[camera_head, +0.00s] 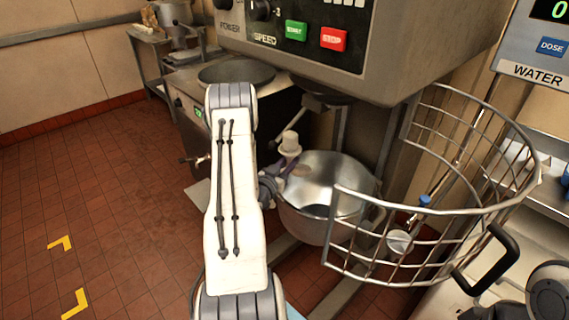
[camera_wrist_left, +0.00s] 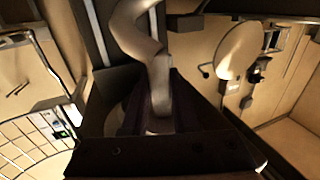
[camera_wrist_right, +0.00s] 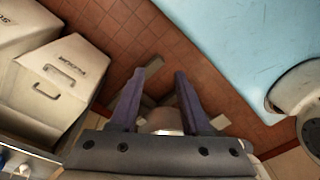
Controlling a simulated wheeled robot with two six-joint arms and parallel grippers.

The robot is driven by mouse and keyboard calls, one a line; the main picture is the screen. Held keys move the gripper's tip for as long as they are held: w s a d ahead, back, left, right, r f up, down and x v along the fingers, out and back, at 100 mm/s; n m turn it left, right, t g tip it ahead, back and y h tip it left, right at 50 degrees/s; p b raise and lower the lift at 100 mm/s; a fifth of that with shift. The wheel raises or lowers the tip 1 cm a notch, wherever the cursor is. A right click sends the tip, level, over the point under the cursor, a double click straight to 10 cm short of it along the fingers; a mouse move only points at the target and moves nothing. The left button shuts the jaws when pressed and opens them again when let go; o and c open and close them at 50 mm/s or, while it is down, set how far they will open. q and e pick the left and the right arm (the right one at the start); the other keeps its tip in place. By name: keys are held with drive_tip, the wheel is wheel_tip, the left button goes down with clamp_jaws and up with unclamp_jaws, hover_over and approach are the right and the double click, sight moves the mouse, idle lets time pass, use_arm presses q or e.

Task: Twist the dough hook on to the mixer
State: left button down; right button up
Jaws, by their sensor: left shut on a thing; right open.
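The mixer (camera_head: 400,55) stands at the back, with green START and red STOP buttons on its head. Its silver bowl (camera_head: 325,178) sits below the head. My left arm reaches up the middle of the head view, and my left gripper (camera_head: 284,170) is at the bowl's left rim, partly hidden by the arm. A pale upright piece (camera_head: 290,143) shows just above it, probably part of the hook. In the left wrist view my left gripper (camera_wrist_left: 160,105) is shut on the curved grey dough hook (camera_wrist_left: 140,35). My right gripper (camera_wrist_right: 155,95) is open, apart from the mixer, its purple fingers spread.
The wire bowl guard (camera_head: 450,190) stands swung out to the right of the bowl, with a black handle. A water dosing panel (camera_head: 545,50) is at the upper right. White bins (camera_wrist_right: 60,80) and a light-blue surface (camera_wrist_right: 255,45) flank my right gripper. Red-tiled floor on the left is clear.

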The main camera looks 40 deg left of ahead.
use_arm(q)
drive_tip(key=shift+w+d+f+b, duration=0.1)
drive_tip(key=shift+w, duration=1.25)
drive_tip(key=shift+w+d+f+b, duration=0.1)
drive_tip(key=shift+w+d+f, duration=0.05)
drive_tip(key=shift+w, duration=1.15)
drive_tip(key=shift+w+d+f+b, duration=0.1)
drive_tip(key=shift+w, duration=1.25)
drive_tip(key=d+b+x, duration=0.2)
drive_tip(key=b+x, duration=0.3)
drive_tip(key=x, duration=0.6)
drive_tip(key=shift+w+d+b, duration=0.3)
drive_tip(key=shift+w+d, duration=0.2)
drive_tip(key=shift+d, duration=0.1)
drive_tip(key=shift+s+d+r+p, duration=0.15)
drive_tip(key=shift+s+r, duration=0.15)
drive_tip(key=shift+s, duration=0.15)
drive_tip(key=shift+s+r+p, duration=0.15)
drive_tip(key=shift+s+r, duration=0.15)
drive_tip(key=shift+s, duration=0.1)
drive_tip(key=shift+s+d+f, duration=0.1)
drive_tip(key=shift+s+f, duration=0.05)
drive_tip(key=shift+s, duration=0.1)
drive_tip(key=shift+f, duration=0.1)
drive_tip(key=shift+r, duration=1.6)
